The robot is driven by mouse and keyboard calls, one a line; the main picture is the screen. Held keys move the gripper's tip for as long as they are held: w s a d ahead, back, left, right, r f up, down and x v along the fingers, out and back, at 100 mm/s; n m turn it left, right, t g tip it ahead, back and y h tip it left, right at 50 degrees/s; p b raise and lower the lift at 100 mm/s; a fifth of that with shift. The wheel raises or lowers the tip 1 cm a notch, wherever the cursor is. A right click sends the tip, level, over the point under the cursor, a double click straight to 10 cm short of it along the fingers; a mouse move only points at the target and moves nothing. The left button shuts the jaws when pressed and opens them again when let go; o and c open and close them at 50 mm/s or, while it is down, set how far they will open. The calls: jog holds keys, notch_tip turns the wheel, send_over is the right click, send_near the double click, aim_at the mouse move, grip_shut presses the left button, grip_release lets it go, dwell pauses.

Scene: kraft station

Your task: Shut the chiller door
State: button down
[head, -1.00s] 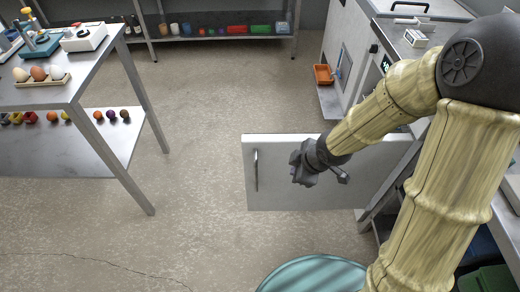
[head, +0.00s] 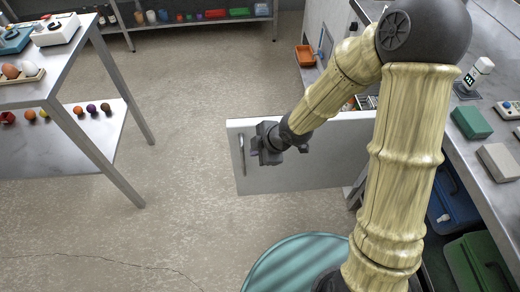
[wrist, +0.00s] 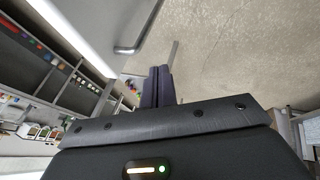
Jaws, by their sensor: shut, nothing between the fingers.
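The chiller door (head: 330,172) is a pale grey panel standing open, out from the bench unit on the right. Its metal bar handle (head: 241,155) is near the free left edge. My gripper (head: 262,146) is in front of the panel in the head view, just right of the handle; contact with the door cannot be told. In the wrist view the fingers (wrist: 158,86) are together and empty. The door (wrist: 115,22) and its handle (wrist: 138,42) lie above the fingertips there, with a visible gap. My arm hides part of the door's right side and the chiller opening.
A steel table (head: 92,62) with eggs and fruit stands on the left. A low shelf (head: 190,22) is at the back. A teal round shape (head: 295,265) is at the bottom. Blue (head: 452,205) and green (head: 480,262) bins sit under the right bench. The floor left of the door is clear.

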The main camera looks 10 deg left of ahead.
jog(key=w+a+f+b, duration=0.1)
jog(key=w+a+f, duration=0.3)
jog(key=w+f, duration=0.1)
jog(key=shift+f, duration=0.45)
